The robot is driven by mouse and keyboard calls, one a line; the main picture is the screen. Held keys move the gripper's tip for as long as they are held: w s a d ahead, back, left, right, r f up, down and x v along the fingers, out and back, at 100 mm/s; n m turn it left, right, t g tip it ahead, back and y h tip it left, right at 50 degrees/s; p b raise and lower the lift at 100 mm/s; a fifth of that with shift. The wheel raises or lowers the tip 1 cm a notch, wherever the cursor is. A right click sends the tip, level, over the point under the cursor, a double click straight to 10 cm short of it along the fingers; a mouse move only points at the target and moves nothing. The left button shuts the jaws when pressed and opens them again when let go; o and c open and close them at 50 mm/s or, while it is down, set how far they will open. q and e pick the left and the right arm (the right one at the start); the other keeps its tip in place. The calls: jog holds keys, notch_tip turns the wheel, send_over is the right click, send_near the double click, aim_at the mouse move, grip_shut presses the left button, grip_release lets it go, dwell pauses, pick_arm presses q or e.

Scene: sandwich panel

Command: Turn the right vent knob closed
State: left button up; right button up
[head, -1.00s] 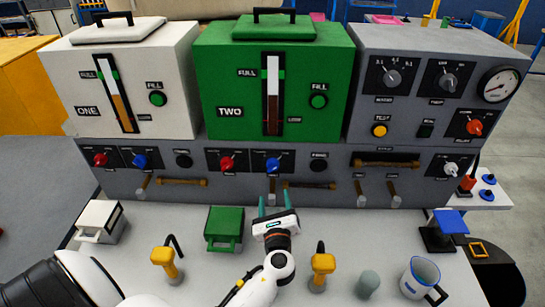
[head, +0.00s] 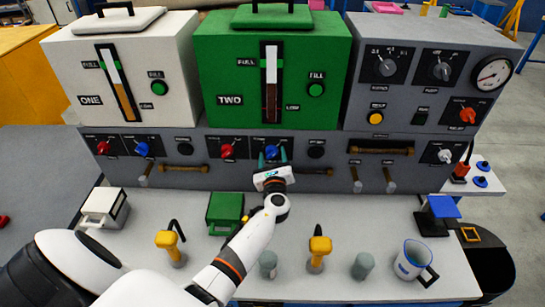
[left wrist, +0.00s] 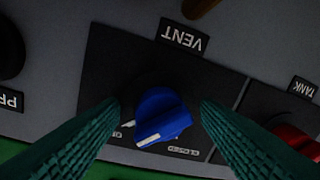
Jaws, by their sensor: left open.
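The right vent knob (head: 271,152) is the blue knob on the panel below the green TWO unit. In the left wrist view the blue knob (left wrist: 163,118) sits on a black plate, with an upside-down VENT label beside it. My left gripper (head: 272,160) is at this knob. In the wrist view its two green fingers (left wrist: 160,110) are open, one on each side of the knob, with gaps between. The knob's pointer has a pale edge. Part of the plate's lettering is hidden. My right gripper is not in view.
A red tank knob (head: 228,151) is just left of the vent knob, and a black round knob (head: 316,152) just right. Yellow-handled tools (head: 319,248), a grey cylinder (head: 365,266) and a mug (head: 412,260) stand on the bench. The green box (head: 225,211) is near my left arm.

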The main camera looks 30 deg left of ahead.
pick_arm(q)
jog(key=shift+c, duration=1.1)
jog(key=c, duration=0.7)
jog(key=shift+c, duration=0.2)
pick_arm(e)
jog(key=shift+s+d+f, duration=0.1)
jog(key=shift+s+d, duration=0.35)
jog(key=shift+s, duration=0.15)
